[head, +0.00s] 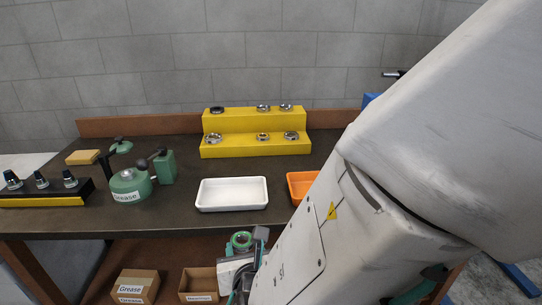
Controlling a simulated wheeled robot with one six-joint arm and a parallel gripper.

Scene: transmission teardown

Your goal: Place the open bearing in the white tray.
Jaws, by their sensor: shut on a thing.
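The white tray (232,207) lies empty on the dark bench, near its front edge. My gripper (246,248) shows only in part, low in the picture in front of the bench edge and below the tray, with my arm covering much of it. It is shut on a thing. Several metal bearings (263,137) sit on the two-step yellow stand (256,149) behind the tray.
An orange tray (300,186) stands right of the white tray, partly behind my arm. A green grease pot (129,185), a green can (165,167) and a black-and-yellow holder (45,193) are on the left. Cardboard boxes (136,286) sit below the bench. My arm hides the right side.

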